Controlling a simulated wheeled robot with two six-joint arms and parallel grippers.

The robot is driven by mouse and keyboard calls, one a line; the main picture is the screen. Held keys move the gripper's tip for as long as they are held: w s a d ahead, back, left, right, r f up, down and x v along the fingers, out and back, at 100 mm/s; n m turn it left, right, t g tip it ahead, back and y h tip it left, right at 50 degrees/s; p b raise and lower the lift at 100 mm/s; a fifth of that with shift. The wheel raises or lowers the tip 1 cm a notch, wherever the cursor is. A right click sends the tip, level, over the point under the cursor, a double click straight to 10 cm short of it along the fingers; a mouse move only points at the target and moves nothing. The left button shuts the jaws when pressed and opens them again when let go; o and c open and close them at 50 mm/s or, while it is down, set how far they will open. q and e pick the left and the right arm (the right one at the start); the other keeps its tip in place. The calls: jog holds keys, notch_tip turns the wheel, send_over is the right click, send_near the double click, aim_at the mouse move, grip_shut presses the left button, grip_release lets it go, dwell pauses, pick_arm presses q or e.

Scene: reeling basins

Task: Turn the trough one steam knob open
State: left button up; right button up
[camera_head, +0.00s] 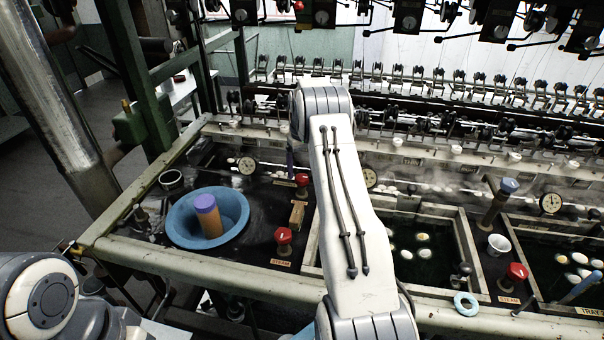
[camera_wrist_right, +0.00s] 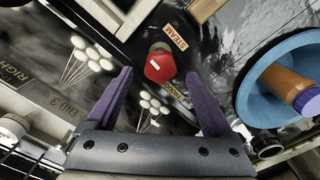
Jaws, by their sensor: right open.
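In the head view a red knob (camera_head: 302,180) stands at the back of the left panel, beside my right arm. A second red knob (camera_head: 283,236) stands nearer the front, above a STEAM label (camera_head: 281,263). My right gripper (camera_head: 290,163) is mostly hidden behind its arm; a bit of purple finger shows. In the right wrist view the open right gripper (camera_wrist_right: 158,76) has its purple fingers spread, with a red knob (camera_wrist_right: 160,67) ahead between the tips, not gripped. A STEAM label (camera_wrist_right: 174,37) lies beside that knob. My left gripper is out of view.
A blue basin (camera_head: 240,217) holding a purple-topped orange cylinder (camera_head: 208,215) stands left of the knobs. Right are water troughs with white cocoons (camera_head: 422,238) and another red knob (camera_head: 516,271). Reeling gear lines the back.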

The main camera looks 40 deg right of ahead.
aim_at(301, 176)
notch_tip(301, 176, up, 8)
jog(key=b, duration=0.1)
jog(key=shift+r, duration=0.15)
dwell(0.5)
